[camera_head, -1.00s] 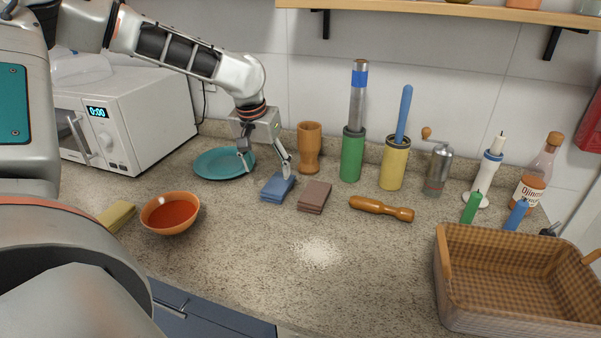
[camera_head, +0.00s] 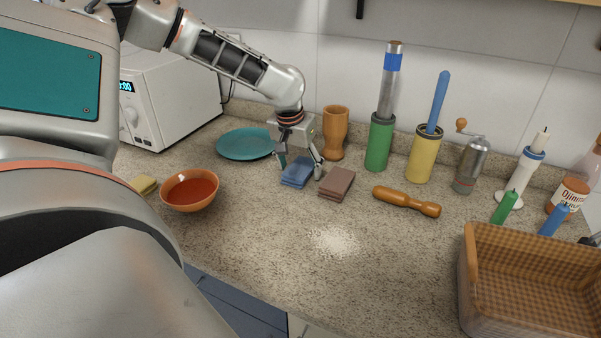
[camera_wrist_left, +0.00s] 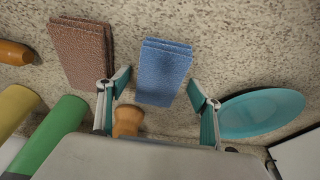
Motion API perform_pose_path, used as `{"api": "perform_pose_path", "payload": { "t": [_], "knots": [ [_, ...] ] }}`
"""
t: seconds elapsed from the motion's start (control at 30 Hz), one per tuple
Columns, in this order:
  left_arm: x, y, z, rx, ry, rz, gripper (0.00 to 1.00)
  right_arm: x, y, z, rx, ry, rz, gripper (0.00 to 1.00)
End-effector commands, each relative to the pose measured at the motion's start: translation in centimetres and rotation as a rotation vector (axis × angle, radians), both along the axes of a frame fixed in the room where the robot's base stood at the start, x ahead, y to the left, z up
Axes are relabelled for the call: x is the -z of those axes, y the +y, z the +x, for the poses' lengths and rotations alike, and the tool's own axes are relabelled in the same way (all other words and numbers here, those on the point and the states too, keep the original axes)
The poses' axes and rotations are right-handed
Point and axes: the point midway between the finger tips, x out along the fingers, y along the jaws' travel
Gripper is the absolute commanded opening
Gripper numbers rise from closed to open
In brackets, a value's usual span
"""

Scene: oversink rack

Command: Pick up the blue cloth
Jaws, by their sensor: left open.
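The blue cloth (camera_head: 297,171) is folded and lies flat on the counter, between the teal plate and a brown folded cloth (camera_head: 337,183). My left gripper (camera_head: 300,168) is open and points down just behind and over the blue cloth. In the left wrist view the blue cloth (camera_wrist_left: 163,72) lies ahead of the open fingers, roughly centred between them, and nothing is held. The brown cloth (camera_wrist_left: 82,52) is close beside one finger in that view. Whether the fingertips touch the counter cannot be told. My right gripper is not in view.
A teal plate (camera_head: 247,144), a wooden cup (camera_head: 335,132) and a green canister (camera_head: 379,143) stand near the gripper. An orange bowl (camera_head: 190,190) is at left, a wooden roller (camera_head: 406,201) at right, and a basket (camera_head: 474,296) at lower right.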

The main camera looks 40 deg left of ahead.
Motion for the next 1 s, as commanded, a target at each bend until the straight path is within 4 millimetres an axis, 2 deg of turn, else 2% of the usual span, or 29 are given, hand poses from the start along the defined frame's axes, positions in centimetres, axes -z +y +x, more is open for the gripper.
{"api": "perform_pose_path", "payload": {
  "t": [0.13,0.17,0.3,0.6,0.73,0.87,1.0],
  "knots": [
    [-0.1,0.0,0.0,0.0,-0.001,0.0,0.65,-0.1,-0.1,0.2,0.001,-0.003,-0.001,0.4],
    [-0.1,0.0,0.0,0.0,-0.001,0.0,0.62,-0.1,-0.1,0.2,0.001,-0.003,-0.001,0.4],
    [-0.1,0.0,0.0,0.0,-0.001,0.0,0.27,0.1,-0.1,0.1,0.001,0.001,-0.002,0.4],
    [-0.1,0.0,0.0,0.0,0.0,0.0,0.27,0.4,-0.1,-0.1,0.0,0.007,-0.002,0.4],
    [-0.8,0.0,0.0,0.0,-0.002,0.001,0.27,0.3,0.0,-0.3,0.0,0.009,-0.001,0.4],
    [-2.9,0.0,0.1,0.0,-0.006,0.001,0.27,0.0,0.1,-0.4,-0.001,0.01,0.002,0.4],
    [-6.4,0.0,0.1,0.0,-0.008,0.002,0.27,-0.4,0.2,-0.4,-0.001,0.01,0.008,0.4]
  ]
}}
